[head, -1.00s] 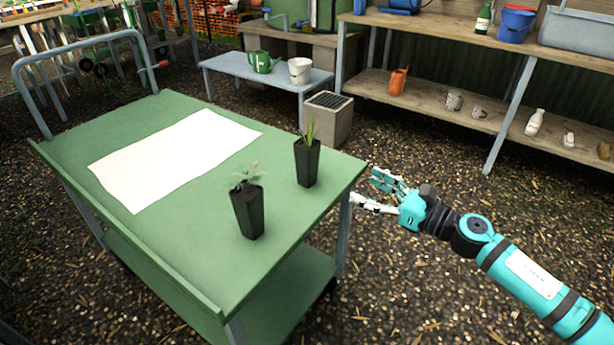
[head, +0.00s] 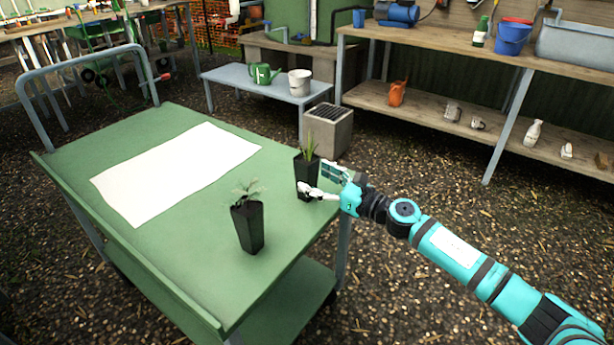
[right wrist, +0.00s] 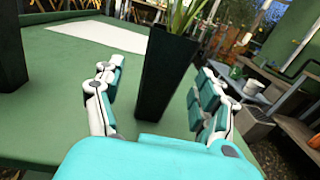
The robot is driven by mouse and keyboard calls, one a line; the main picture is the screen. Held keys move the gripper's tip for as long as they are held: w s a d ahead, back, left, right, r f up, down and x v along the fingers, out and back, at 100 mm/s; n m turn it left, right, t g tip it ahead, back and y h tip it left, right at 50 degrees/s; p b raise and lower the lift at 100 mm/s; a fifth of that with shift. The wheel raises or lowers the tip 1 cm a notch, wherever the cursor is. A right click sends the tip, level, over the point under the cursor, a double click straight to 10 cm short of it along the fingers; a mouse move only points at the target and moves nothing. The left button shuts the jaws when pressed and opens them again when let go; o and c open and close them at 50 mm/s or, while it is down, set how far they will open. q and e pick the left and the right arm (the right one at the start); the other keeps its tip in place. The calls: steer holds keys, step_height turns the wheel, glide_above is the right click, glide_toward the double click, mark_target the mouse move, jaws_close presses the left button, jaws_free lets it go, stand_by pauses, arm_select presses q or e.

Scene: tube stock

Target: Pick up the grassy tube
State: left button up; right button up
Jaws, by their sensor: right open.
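The grassy tube, a black tapered pot with upright grass-like leaves (head: 308,170), stands on the green cart top (head: 205,268) near its right edge. It also shows in the right wrist view (right wrist: 165,75), upright between the spread fingers. My right gripper (head: 320,182) is open around the tube, one finger on each side, with gaps to it in the wrist view (right wrist: 152,95). A second black tube (head: 248,226) with a broad-leaved grey-green plant stands nearer on the cart. My left gripper is out of view.
A white sheet (head: 175,172) lies flat on the cart's left part. The cart has a raised left edge and a grey handle (head: 85,55) at the back. A low bench (head: 262,84) and shelves (head: 440,112) stand behind.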

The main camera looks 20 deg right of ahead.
mark_target(314, 177)
steer(key=x, duration=0.3)
steer(key=shift+w+a+f, duration=0.1)
steer(key=shift+w, duration=0.3)
steer(key=c, duration=1.3)
steer(key=shift+c, duration=0.4)
